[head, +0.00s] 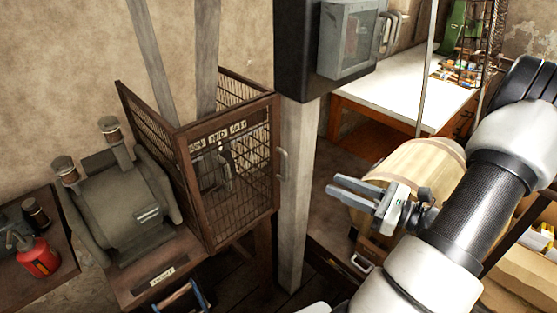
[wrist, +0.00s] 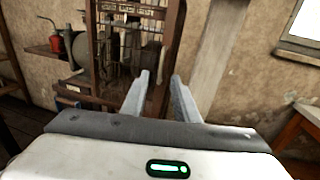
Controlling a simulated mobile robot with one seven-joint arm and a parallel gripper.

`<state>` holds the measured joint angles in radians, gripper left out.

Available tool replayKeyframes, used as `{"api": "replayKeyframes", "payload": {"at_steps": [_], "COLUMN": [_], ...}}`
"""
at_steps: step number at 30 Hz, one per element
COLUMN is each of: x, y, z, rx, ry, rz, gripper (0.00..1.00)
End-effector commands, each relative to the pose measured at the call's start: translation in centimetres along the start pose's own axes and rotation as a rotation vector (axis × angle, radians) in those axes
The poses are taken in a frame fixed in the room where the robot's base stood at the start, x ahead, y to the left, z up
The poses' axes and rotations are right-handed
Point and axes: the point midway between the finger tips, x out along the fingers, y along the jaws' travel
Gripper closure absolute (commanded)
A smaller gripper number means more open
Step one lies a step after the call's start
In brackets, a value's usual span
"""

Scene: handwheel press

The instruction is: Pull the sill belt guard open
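The belt guard (head: 187,185) is a brown-framed wire mesh cage left of the middle in the head view, with a lettered plate (head: 218,137) on its front. It looks shut. A pale vertical handle (head: 284,164) sits at its right edge. My gripper (head: 337,187) is to the right of the guard, apart from it and from the handle, with its fingers pointing left. The fingers are parted and nothing is between them. In the wrist view the guard (wrist: 106,55) stands beyond and left of the fingertips (wrist: 160,76).
A grey motor (head: 128,208) stands left of the guard, with a red can (head: 40,259) on a shelf. A wooden barrel (head: 425,160) is behind my gripper. A white-topped table (head: 400,97) stands further back.

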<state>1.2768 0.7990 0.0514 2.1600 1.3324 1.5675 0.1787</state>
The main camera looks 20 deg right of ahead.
Motion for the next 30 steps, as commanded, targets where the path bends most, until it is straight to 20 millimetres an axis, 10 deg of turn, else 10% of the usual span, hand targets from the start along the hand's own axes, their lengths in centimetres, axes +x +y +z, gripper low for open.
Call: {"api": "replayKeyframes", "payload": {"at_steps": [30], "x": [16.3], "y": [-0.6], "z": [0.1], "rx": [0.011], "ry": [-0.01], "rz": [-0.017], "gripper": [0.72]}}
